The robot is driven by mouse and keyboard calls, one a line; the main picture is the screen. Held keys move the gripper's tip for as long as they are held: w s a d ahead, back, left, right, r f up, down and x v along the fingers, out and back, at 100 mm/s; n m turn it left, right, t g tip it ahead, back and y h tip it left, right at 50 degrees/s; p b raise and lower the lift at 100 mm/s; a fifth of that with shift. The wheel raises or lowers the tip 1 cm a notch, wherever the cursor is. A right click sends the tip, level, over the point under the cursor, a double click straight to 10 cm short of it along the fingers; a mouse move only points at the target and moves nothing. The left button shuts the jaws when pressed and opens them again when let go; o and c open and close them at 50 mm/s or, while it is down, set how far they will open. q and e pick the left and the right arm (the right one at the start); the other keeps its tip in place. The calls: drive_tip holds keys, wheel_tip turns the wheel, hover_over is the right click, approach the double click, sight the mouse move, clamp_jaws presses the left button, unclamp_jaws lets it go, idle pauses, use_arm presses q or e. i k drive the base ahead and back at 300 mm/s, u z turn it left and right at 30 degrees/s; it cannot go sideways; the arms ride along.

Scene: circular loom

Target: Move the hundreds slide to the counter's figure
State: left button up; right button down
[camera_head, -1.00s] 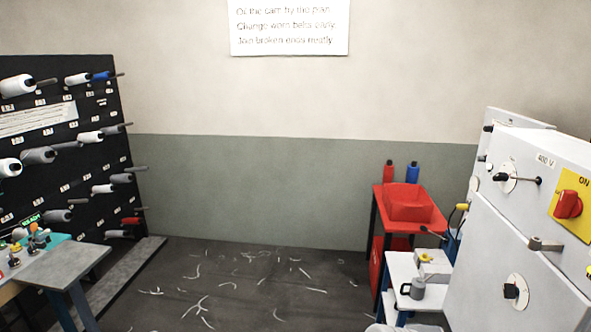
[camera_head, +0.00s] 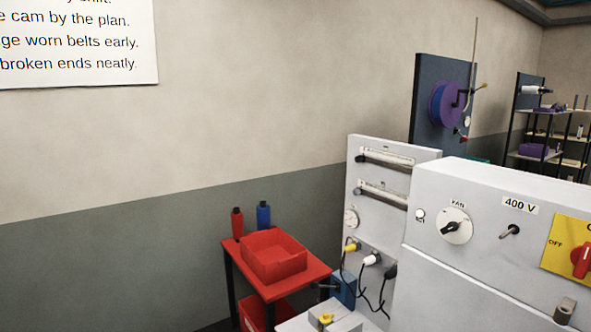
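A white panel (camera_head: 357,205) stands right of centre with two horizontal slides, one above the other. The upper slide (camera_head: 387,158) and the lower slide (camera_head: 382,194) each have a dark knob at the left end. Their labels and scales are too small to read, so I cannot tell which is the hundreds slide. I cannot make out a counter figure in the view. Neither of my grippers is in view.
A white cabinet (camera_head: 480,255) with a fan knob (camera_head: 456,226) and a red switch (camera_head: 581,261) fills the lower right. A red cart (camera_head: 312,272) holds a red bin (camera_head: 274,256) and two bottles. Plugs with cables (camera_head: 371,259) hang below the slides.

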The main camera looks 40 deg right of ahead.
sight(361, 158)
drive_tip(key=z, duration=0.5)
drive_tip(key=i, duration=1.8)
drive_tip(key=z, duration=2)
drive_tip(key=i, duration=0.9)
drive_tip(key=z, duration=0.8)
